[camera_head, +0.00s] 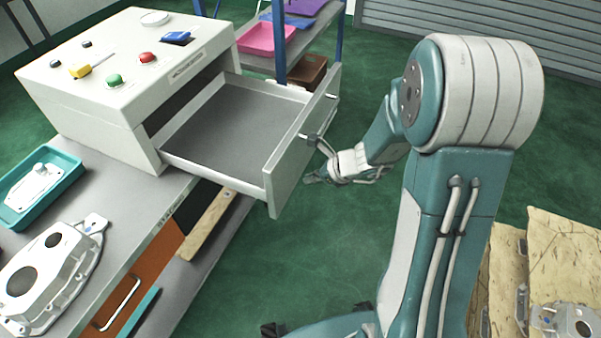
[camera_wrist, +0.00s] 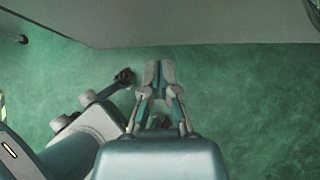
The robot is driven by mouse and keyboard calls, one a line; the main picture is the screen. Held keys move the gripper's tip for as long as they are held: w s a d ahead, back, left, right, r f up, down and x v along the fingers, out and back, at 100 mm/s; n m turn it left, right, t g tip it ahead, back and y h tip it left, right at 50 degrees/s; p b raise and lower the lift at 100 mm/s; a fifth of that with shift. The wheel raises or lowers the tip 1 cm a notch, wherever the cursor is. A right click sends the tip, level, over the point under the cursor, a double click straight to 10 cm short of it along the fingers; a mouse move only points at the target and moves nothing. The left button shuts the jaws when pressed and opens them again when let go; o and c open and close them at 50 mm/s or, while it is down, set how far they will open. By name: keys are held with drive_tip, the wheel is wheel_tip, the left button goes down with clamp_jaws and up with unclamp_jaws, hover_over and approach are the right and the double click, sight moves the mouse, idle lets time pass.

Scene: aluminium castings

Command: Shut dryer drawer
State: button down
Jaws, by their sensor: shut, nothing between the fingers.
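The dryer (camera_head: 120,80) is a white box on the bench with coloured buttons on top. Its drawer (camera_head: 240,115) is pulled well out to the right and looks empty inside. The drawer front (camera_head: 290,160) carries a bar handle (camera_head: 318,115) on its outer face. My gripper (camera_head: 312,179) is just outside the drawer front, low and near the handle, with its fingers partly hidden by the wrist and angle. In the wrist view my gripper (camera_wrist: 160,72) has its fingers together and empty, close to a pale panel edge (camera_wrist: 200,25). I cannot tell whether it touches the drawer.
A teal tray (camera_head: 40,185) with a casting and a larger casting (camera_head: 50,275) sit on the bench at left. A shelf rack with a pink tray (camera_head: 268,38) stands behind the drawer. Pallet-like boxes (camera_head: 560,250) are at lower right. Green floor is open between.

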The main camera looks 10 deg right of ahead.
sight(292, 176)
drive_tip(key=shift+w+a, duration=0.4)
drive_tip(key=shift+a, duration=0.25)
drive_tip(key=shift+w+a, duration=0.4)
drive_tip(key=shift+a, duration=0.2)
